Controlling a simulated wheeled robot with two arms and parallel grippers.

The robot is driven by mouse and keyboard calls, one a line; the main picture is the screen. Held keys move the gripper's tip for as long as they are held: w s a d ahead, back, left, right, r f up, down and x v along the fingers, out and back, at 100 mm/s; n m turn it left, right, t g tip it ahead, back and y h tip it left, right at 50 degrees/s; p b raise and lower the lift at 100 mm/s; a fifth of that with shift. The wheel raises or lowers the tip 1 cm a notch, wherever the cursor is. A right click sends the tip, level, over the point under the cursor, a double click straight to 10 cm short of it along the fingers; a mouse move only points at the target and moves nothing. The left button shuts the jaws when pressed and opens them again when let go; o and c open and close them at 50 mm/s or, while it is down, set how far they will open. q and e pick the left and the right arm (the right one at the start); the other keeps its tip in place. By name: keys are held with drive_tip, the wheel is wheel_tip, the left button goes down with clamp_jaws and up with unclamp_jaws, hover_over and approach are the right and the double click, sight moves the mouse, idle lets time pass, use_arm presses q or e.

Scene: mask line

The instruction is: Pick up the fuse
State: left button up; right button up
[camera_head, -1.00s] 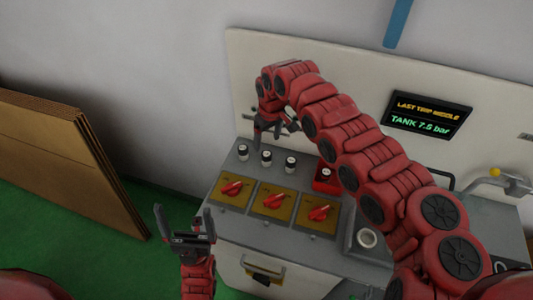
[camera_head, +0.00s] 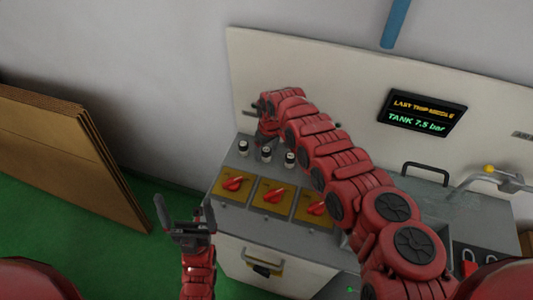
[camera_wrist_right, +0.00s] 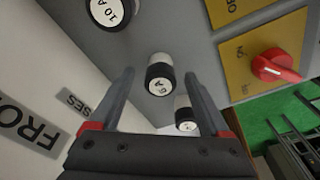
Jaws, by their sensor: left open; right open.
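Three white-and-black fuses stand in a row on the grey panel top: a left fuse (camera_head: 243,147), a middle fuse (camera_head: 266,154) and a right fuse (camera_head: 290,159). My right gripper (camera_head: 262,142) is open above the row, partly hidden by its own arm. In the right wrist view, the middle fuse (camera_wrist_right: 159,72) appears between the open fingers, with no clear contact. A fuse marked 10 A (camera_wrist_right: 108,12) is at the top, and another fuse (camera_wrist_right: 186,115) sits lower, by the right finger. My left gripper (camera_head: 186,215) is open and empty in front of the panel.
A display (camera_head: 424,113) on the back board shows "LAST TRIP", a blurred word, and "TANK 7.5 bar". Several red rotary switches (camera_head: 273,195) on yellow plates lie in front of the fuses. Cardboard sheets (camera_head: 70,155) lean at left. Red padlocks (camera_head: 466,256) are at right.

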clamp_jaws()
idle(0.4)
